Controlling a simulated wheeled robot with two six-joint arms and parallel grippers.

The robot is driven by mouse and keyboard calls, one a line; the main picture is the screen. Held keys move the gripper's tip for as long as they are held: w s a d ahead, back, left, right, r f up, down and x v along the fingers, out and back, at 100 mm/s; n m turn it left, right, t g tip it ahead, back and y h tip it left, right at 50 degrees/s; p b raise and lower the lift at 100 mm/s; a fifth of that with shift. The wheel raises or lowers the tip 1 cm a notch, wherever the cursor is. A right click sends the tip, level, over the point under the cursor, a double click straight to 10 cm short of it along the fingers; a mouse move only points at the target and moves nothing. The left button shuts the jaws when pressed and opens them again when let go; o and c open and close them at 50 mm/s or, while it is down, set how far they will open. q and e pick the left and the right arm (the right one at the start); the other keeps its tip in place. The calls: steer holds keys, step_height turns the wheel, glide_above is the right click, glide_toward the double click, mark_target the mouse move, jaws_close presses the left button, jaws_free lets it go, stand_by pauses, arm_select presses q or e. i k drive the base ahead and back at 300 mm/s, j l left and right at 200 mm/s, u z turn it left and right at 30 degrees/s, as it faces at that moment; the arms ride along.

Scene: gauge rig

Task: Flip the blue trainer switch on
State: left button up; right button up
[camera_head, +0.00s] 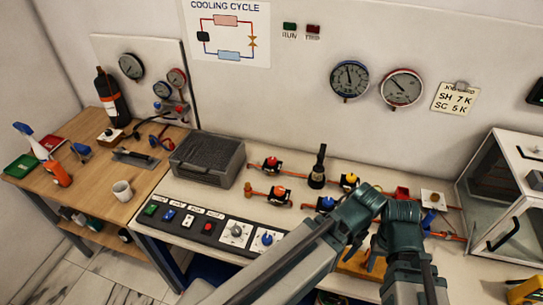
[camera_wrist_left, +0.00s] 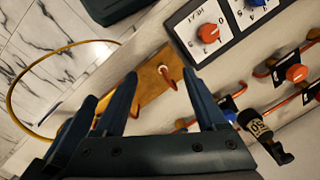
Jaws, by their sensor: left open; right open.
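The small blue switch (camera_head: 168,216) sits on the dark front panel (camera_head: 222,238), between a green switch and a pale one with red. I cannot tell from its size whether it is on or off. It does not show in the left wrist view. My left gripper (camera_wrist_left: 160,75) is open and empty above a wooden board (camera_wrist_left: 150,92) with a red pipe, well to the right of the blue switch in the head view.
A grey case (camera_head: 207,158) lies behind the panel. The space above the switches is clear.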

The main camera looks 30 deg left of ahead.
mark_target(168, 216)
steer(key=u, duration=1.7)
steer(key=k+j+z, duration=0.2)
steer(key=j, duration=0.15)
steer(key=i, duration=0.05)
